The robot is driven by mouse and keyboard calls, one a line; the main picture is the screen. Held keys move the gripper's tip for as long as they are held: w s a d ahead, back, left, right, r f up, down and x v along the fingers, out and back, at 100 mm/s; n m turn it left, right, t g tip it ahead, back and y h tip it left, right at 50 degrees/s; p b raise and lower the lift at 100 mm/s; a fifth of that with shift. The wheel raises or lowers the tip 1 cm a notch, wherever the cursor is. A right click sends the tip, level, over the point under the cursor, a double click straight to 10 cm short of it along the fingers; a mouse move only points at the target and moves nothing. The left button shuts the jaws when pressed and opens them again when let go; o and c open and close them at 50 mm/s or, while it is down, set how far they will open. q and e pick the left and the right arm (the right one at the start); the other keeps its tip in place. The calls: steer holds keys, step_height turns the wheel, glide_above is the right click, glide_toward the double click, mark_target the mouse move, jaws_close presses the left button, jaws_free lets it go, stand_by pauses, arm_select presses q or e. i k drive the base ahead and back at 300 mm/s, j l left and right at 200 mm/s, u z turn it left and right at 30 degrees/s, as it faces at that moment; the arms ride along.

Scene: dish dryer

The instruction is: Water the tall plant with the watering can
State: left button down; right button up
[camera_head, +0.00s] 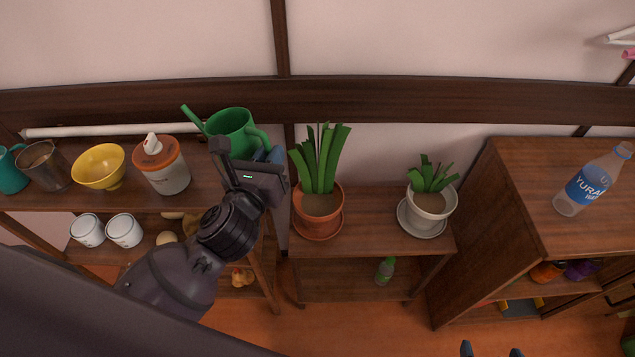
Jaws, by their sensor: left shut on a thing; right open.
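The green watering can (228,126) is at the back of the left shelf top, with its spout pointing left and its handle on the right. I cannot tell whether it rests on the shelf or is slightly raised. My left gripper (247,158) is shut on the watering can at its handle side; the fingers partly hide the grip. The tall plant (318,160) stands in a terracotta pot (318,210) on the middle shelf, right of the can. My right gripper (491,351) is open and empty at the bottom edge, with only its fingertips showing.
A shorter plant (431,180) in a white pot stands right of the tall plant. An orange-lidded canister (162,166), a yellow bowl (99,167) and cups line the left shelf. A water bottle (594,182) is on the right cabinet. Bare shelf lies between the pots.

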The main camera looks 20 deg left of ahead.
mark_target(319, 200)
steer(key=k+j+z, duration=0.1)
steer(key=j+z, duration=0.2)
steer(key=k+j+z, duration=0.1)
steer(key=j+z, duration=0.15)
steer(key=k+j+z, duration=0.15)
steer(key=j+z, duration=0.45)
steer(key=i+l, duration=0.15)
steer(key=i, duration=0.15)
